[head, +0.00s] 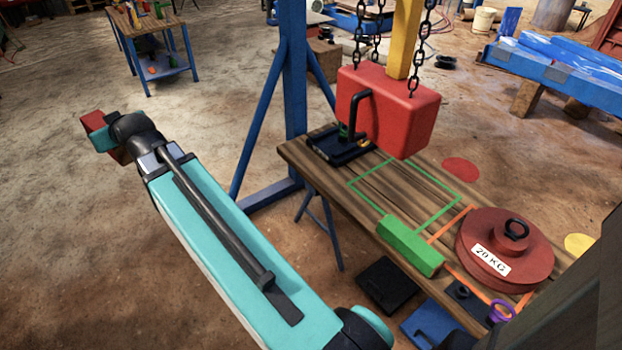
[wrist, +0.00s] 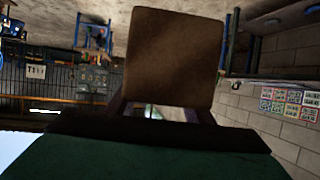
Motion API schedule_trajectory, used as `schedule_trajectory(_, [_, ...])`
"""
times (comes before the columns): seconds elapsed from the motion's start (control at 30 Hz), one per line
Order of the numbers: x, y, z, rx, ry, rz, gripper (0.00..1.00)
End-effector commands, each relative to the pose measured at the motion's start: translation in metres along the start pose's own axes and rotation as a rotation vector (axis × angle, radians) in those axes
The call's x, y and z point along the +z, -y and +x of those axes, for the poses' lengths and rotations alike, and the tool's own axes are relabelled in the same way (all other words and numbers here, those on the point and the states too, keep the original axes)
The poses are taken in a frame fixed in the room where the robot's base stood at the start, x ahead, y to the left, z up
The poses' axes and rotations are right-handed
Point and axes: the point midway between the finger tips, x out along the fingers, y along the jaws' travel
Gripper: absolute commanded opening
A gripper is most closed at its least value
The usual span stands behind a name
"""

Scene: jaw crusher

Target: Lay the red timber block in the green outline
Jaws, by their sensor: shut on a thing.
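My gripper (head: 104,136) is at the far end of my turquoise arm, at the left, well away from the bench. It is shut on the red timber block (head: 92,121), which is partly hidden behind the wrist. In the wrist view the block (wrist: 176,55) looks dark brown in shadow and stands out beyond the fingers. The green outline (head: 436,211) is on the wooden bench top in the middle of the head view. A green block (head: 411,245) lies at its near corner. A large red weight (head: 400,112) hangs on chains over the outline's far side.
A red 20 KG disc weight (head: 529,268) sits in an orange outline (head: 452,222) on the bench. A blue post (head: 294,70) with braces stands between my gripper and the bench. A black device (head: 334,148) is at the bench's far left corner. Open floor surrounds my gripper.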

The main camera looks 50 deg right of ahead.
Motion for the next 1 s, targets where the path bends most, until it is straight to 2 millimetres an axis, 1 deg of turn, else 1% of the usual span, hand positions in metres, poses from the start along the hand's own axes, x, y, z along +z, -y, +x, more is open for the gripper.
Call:
schedule_trajectory(0.37, [-0.001,0.012,0.001,-0.012,-0.003,-0.004,0.1])
schedule_trajectory(0.47, [0.004,0.008,0.002,-0.002,-0.002,0.0,0.1])
schedule_trajectory(0.53, [0.01,0.0,0.004,0.015,-0.002,0.005,0.1])
schedule_trajectory(0.67, [0.029,-0.025,0.009,0.066,0.0,0.027,0.1])
schedule_trajectory(0.77, [0.048,-0.053,0.013,0.125,0.0,0.05,0.1])
schedule_trajectory(1.0, [0.102,-0.132,0.017,0.3,0.0,0.121,0.1])
